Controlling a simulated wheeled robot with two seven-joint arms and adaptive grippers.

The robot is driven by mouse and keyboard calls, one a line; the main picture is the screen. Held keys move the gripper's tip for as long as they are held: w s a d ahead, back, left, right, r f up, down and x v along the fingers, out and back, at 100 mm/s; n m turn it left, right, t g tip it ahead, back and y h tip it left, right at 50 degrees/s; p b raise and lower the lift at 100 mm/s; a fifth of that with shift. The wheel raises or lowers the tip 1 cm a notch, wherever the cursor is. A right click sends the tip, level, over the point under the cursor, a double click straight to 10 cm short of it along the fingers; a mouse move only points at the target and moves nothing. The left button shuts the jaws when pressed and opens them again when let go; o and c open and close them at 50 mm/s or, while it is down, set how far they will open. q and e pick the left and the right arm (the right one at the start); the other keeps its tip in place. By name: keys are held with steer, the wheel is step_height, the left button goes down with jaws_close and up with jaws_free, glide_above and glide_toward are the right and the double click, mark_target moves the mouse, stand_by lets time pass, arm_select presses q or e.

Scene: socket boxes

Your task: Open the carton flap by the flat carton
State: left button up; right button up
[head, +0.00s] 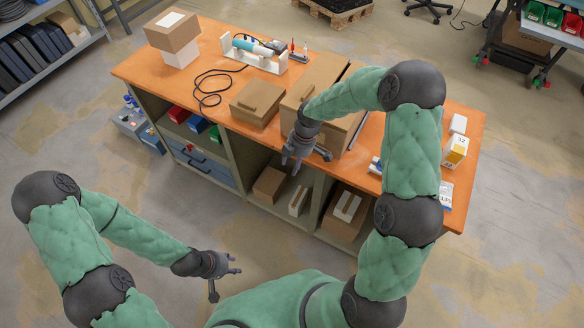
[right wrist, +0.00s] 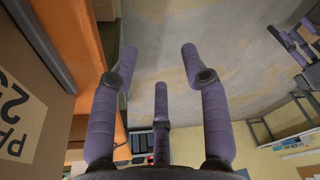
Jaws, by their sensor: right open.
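A large brown carton (head: 318,75) stands on the orange workbench, partly hidden behind my right arm; a dark gap runs along its top. A lower, flat brown carton (head: 257,100) with a small raised piece on top lies just left of it. My right gripper (head: 306,160) is in front of the large carton at the bench's front edge, open and empty. In the right wrist view its spread fingers (right wrist: 160,65) point over bare floor, and a printed carton side (right wrist: 22,110) shows at left. My left gripper (head: 226,281) is open and empty, low above the floor, away from the bench.
The orange workbench (head: 135,70) also holds stacked boxes (head: 172,32), a white rack with a blue-green tool (head: 254,50), a black cable (head: 208,88) and small boxes (head: 455,150) at right. Shelves below hold smaller cartons (head: 345,213). Floor in front is free.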

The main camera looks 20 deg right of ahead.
steer(key=shift+s+a+f+m, duration=0.2)
steer(key=shift+f+m, duration=0.05)
steer(key=shift+f, duration=0.15)
steer(key=shift+s+a+f+m, duration=0.2)
steer(key=shift+f+m, duration=0.05)
steer(key=shift+f, duration=0.1)
steer(key=shift+f, duration=0.1)
